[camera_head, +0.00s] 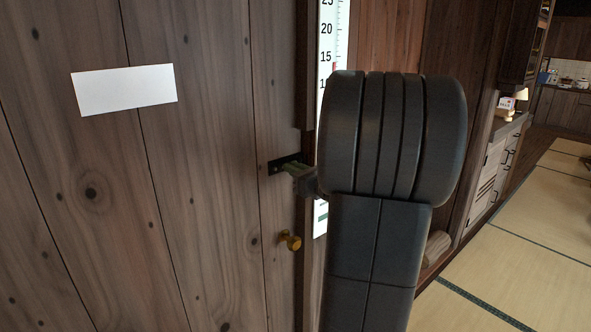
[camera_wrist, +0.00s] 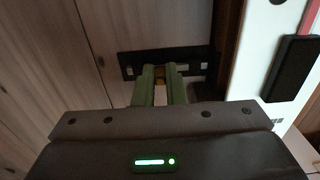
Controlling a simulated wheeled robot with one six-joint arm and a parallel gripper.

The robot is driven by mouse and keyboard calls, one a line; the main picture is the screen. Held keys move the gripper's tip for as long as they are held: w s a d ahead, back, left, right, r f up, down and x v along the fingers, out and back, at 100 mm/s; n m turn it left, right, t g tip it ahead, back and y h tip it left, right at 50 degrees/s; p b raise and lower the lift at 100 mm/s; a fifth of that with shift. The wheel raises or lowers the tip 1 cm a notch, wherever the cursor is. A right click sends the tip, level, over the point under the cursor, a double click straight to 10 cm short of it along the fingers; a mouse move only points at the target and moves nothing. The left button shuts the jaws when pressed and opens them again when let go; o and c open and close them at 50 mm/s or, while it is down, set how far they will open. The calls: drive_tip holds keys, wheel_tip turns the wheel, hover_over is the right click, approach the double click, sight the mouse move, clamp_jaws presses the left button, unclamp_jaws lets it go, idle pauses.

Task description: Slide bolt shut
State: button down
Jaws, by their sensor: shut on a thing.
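The bolt (camera_wrist: 126,66) is a dark metal plate with slots, fixed near the edge of a wooden plank door (camera_head: 200,190). In the head view the bolt (camera_head: 275,166) is small and partly covered by my gripper. My gripper (camera_wrist: 160,75) has two green fingers reaching to the bolt plate. The fingers are close together on a small brass-coloured knob (camera_wrist: 159,71) of the bolt. In the head view my gripper (camera_head: 296,168) is at the bolt, partly hidden by my dark arm. How far the bolt reaches toward the frame is hard to tell.
A brass door knob (camera_head: 289,240) sits just below the bolt. A white blank card (camera_head: 124,90) is on the door. A white thermometer board (camera_head: 327,45) stands right of the door edge. Cabinets (camera_head: 490,175) and open tatami floor (camera_head: 530,250) lie to the right.

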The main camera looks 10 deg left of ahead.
drive_tip(key=shift+w+d, duration=0.55)
drive_tip(key=shift+w, duration=0.15)
drive_tip(key=c, duration=1.9)
unclamp_jaws()
drive_tip(key=o, duration=0.4)
drive_tip(key=shift+d, duration=0.1)
drive_tip(key=b+v, duration=0.1)
drive_tip(key=v, duration=1.2)
drive_tip(key=shift+s+d, duration=0.25)
drive_tip(key=shift+s, duration=0.05)
